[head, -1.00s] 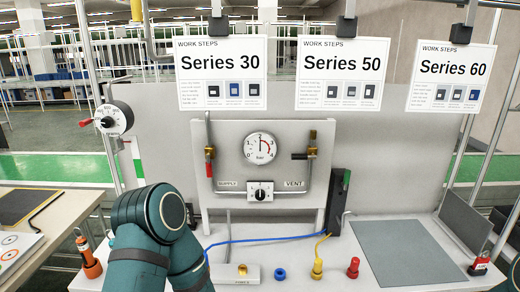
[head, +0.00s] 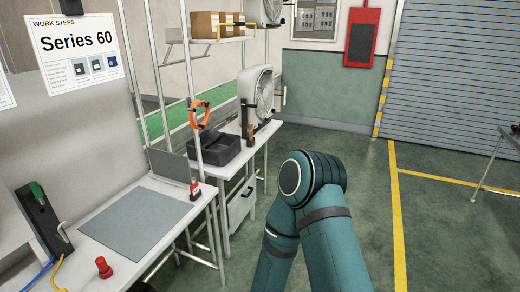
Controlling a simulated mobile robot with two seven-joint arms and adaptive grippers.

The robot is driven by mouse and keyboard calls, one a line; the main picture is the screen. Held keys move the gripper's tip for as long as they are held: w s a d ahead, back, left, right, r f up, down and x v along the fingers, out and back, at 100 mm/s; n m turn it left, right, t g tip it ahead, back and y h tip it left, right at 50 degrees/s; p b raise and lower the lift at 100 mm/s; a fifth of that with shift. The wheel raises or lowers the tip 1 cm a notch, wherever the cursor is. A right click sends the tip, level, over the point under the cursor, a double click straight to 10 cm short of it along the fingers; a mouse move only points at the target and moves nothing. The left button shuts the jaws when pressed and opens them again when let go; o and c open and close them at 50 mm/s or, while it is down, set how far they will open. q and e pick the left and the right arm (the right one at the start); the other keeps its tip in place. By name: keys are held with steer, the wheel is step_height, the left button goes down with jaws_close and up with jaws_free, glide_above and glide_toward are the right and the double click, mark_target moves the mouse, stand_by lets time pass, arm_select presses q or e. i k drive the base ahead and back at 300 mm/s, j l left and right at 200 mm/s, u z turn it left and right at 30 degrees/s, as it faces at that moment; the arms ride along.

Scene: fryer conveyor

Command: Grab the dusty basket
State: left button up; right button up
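No basket that I can make out as dusty shows in the head view. A dark grey bin-like box (head: 214,148) stands on the side table beside a fan. I cannot tell whether it is a basket. A teal arm of mine rises from the bottom centre, bent at its elbow, and stands in front of the floor to the right of the side table. Neither of my grippers is in the picture, so their state is hidden.
The workbench (head: 98,262) at left bears a grey mat (head: 137,222), a red knob (head: 104,267) and a red padlock (head: 195,190). A box fan (head: 258,98) stands on the side table (head: 226,172). Boxes (head: 204,24) sit on a shelf. Green floor (head: 445,230) lies open at right.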

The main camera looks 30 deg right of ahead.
mark_target(219, 148)
steer(key=z, duration=0.6)
steer(key=i+l+u, duration=0.15)
steer(key=i+l, duration=1.65)
steer(key=i, duration=0.05)
